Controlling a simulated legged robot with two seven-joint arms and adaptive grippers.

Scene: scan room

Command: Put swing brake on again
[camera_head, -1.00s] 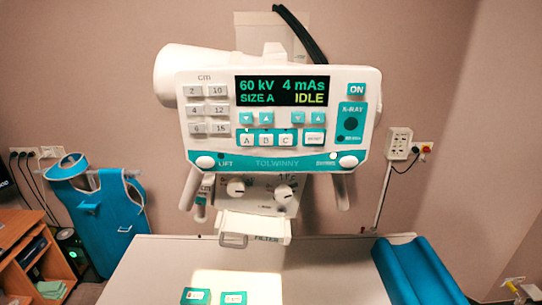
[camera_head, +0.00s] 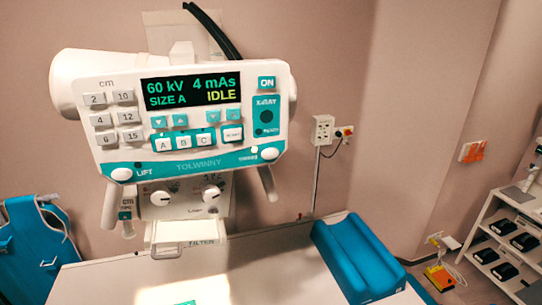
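The X-ray head's control panel (camera_head: 195,118) faces me in the head view, tilted slightly in the picture. Its display (camera_head: 190,91) reads 60 kV, 4 mAs, SIZE A and IDLE. A white round button (camera_head: 270,153) sits at the panel's lower right, beside a small label that is hard to read and a small light (camera_head: 254,149). A similar white button (camera_head: 121,174) sits at the lower left, next to the word LIFT. A handle (camera_head: 267,184) hangs below the right side and another handle (camera_head: 109,206) below the left. Neither of my grippers is in view.
The table (camera_head: 100,284) lies below the head, with a blue cushion (camera_head: 358,258) at its right. A blue apron (camera_head: 38,250) hangs at the left. A wall socket box (camera_head: 323,129) is to the right. A shelf (camera_head: 507,203) stands at the far right.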

